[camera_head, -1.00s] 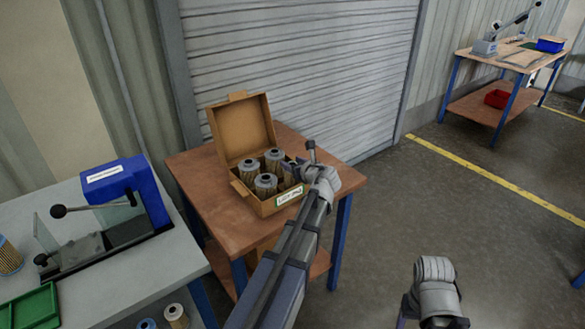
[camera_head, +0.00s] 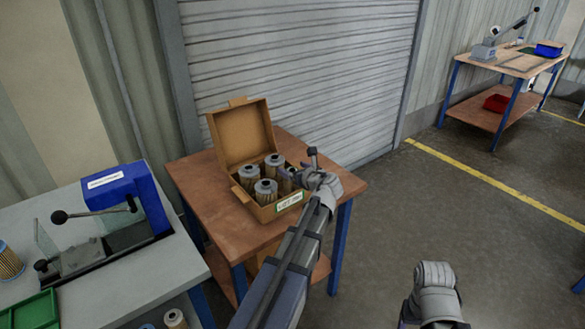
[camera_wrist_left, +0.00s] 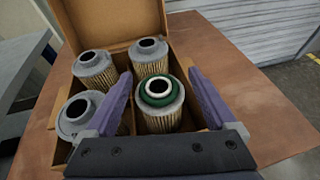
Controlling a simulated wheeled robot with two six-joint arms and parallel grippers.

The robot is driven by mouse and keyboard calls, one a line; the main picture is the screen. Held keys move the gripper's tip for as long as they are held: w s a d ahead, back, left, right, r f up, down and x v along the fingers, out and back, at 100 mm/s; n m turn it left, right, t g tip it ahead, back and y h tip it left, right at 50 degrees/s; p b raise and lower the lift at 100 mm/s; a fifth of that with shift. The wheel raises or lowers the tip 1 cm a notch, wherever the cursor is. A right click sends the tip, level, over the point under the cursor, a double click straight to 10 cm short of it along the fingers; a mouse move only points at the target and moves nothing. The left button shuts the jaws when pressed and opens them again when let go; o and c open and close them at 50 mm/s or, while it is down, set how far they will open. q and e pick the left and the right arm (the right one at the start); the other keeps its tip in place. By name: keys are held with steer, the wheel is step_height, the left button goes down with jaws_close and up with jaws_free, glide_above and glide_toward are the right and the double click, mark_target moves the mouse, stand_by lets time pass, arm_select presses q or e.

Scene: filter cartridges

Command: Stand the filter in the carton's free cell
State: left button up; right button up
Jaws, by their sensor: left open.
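The open cardboard carton (camera_head: 253,205) stands on the brown table, lid raised. Three grey-capped filters stand in its cells; they also show in the left wrist view, one at the back (camera_wrist_left: 148,57). A filter with a green ring on top (camera_wrist_left: 162,118) stands upright in the fourth cell, near right in the wrist view. My left gripper (camera_wrist_left: 159,76) is open, with one purple finger on either side of this filter and a visible gap to each. In the head view the gripper (camera_head: 293,176) partly hides that cell.
A grey bench (camera_head: 100,296) at left holds a blue press (camera_head: 128,188), a green tray (camera_head: 36,312) and another filter (camera_head: 8,262). The brown table (camera_head: 205,215) has bare room around the carton. A shutter stands behind it; a second bench is far right.

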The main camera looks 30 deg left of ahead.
arm_select(q)
steer(key=p+v, duration=0.3)
steer(key=v, duration=0.8)
steer(key=shift+d, duration=0.1)
steer(key=s+d+f+n+g+h, duration=0.2)
steer(key=s+d+f+n+h, duration=0.1)
steer(key=s+d+n, duration=0.4)
steer(key=s+d+f+n+g+h, duration=0.3)
steer(key=s+d+f+n, duration=0.3)
steer(key=d, duration=0.5)
steer(key=s+d+f+n+g+h, duration=0.3)
steer(key=s+d+f+n+h, duration=0.1)
steer(key=s+d+n, duration=0.4)
steer(key=shift+s+d+f, duration=0.15)
steer(key=shift+d+f, duration=0.55)
steer(key=shift+d, duration=0.15)
